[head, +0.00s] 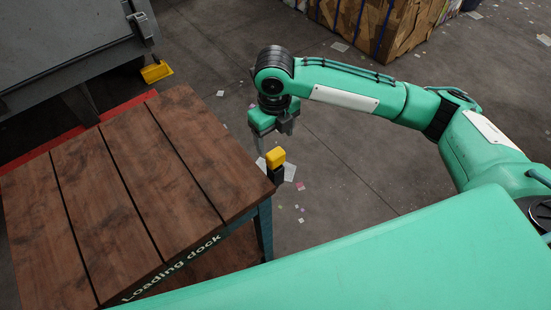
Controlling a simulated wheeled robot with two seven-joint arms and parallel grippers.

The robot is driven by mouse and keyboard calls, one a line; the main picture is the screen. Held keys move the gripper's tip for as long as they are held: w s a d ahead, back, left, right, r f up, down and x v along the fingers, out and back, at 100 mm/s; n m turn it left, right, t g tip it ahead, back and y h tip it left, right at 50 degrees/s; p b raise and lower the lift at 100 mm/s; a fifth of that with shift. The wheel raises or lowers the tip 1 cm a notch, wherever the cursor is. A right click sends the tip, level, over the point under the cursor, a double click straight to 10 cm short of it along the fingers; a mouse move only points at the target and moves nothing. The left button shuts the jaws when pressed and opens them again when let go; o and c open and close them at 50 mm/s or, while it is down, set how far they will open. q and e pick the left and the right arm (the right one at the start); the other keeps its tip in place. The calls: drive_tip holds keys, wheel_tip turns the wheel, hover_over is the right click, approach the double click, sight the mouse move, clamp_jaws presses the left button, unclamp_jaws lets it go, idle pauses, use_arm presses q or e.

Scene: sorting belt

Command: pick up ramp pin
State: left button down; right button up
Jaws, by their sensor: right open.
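What looks like the ramp pin (275,157) has a yellow top on a dark body and stands upright at the right corner of the wooden loading dock table (130,190). My right gripper (272,138) points down just above and behind the yellow top in the picture. Its jaws are open and hold nothing. A small gap seems to lie between the fingers and the pin, but the depth is hard to judge. My left gripper is out of view.
A grey metal container (60,45) with a yellow part (157,72) at its lower edge stands at the upper left. A cardboard bale (375,22) stands at the back. The concrete floor (340,150) between them is open, with scattered paper scraps.

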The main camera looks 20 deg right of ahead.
sight(275, 153)
wheel_tip(275, 153, down, 3)
wheel_tip(275, 153, down, 5)
drive_tip(key=p, duration=0.2)
drive_tip(key=shift+d+r+p, duration=0.1)
drive_tip(key=shift+d+p, duration=0.05)
drive_tip(key=shift+p, duration=0.15)
drive_tip(key=shift+f, duration=0.3)
drive_tip(key=c, duration=1.3)
